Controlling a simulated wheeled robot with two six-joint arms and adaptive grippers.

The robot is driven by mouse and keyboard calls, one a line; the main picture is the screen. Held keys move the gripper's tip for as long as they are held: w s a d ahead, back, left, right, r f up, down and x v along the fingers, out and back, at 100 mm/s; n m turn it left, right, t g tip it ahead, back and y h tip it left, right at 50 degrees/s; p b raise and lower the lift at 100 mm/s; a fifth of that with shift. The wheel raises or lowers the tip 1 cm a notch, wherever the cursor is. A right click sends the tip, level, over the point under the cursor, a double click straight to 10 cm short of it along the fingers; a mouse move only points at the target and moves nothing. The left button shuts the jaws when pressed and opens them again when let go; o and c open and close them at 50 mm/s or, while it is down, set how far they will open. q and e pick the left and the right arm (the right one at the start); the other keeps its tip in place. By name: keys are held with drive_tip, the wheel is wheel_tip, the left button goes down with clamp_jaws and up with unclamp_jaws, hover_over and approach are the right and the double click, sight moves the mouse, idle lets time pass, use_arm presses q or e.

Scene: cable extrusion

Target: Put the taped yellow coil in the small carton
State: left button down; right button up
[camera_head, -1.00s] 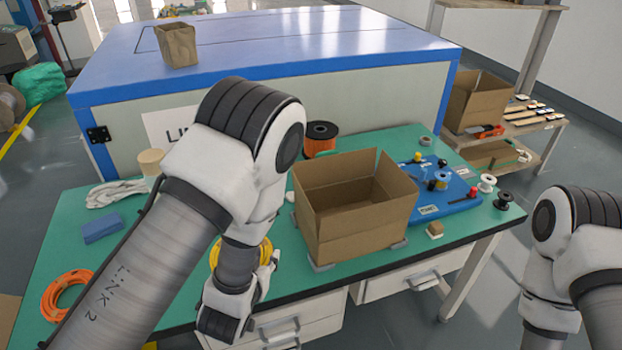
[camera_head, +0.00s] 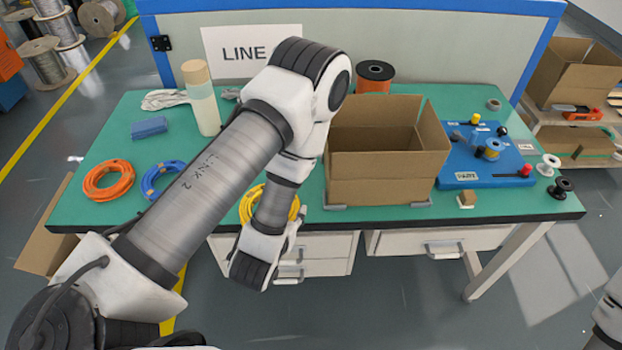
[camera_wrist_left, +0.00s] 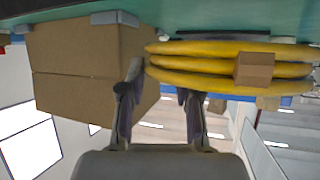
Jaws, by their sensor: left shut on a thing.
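The yellow coil (camera_head: 248,205) is at the bench's front edge, left of the open cardboard carton (camera_head: 385,165). My left arm hides its middle. In the left wrist view the coil (camera_wrist_left: 215,62) shows as several stacked loops with a brown tape band (camera_wrist_left: 254,68). My left gripper (camera_wrist_left: 160,82) is shut on the coil's side nearest the carton. I cannot tell whether the coil is clear of the bench. The carton stands with its flaps up, close beside the gripper; it also shows in the left wrist view (camera_wrist_left: 85,65). My right gripper is out of view.
An orange coil (camera_head: 108,181), a blue coil (camera_head: 158,180), a blue block (camera_head: 149,127) and a bottle (camera_head: 202,100) are on the left. A blue board (camera_head: 490,165) with pegs and spools is right of the carton. Another carton (camera_head: 570,75) is on the right shelf.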

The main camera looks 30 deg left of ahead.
use_arm(q)
drive_tip(key=b+x, duration=0.4)
drive_tip(key=shift+w+a+r+b, duration=0.1)
drive_tip(key=shift+w+r+b, duration=0.1)
drive_tip(key=shift+w, duration=0.3)
drive_tip(key=shift+w+a+r+b, duration=0.1)
drive_tip(key=shift+w+b, duration=0.05)
drive_tip(key=shift+w, duration=0.35)
drive_tip(key=p, duration=0.2)
hover_over(306, 197)
drive_tip(key=shift+s+d+r, duration=0.1)
drive_tip(key=shift+s+r, duration=0.05)
drive_tip(key=f, duration=0.3)
drive_tip(key=shift+w+f, duration=0.3)
drive_tip(key=shift+f, duration=0.15)
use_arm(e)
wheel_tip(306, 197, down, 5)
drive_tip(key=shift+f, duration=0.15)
use_arm(q)
drive_tip(key=shift+f+b, duration=0.1)
drive_tip(key=shift+b, duration=0.2)
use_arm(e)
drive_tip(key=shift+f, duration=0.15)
use_arm(q)
drive_tip(key=c, duration=1.1)
unclamp_jaws()
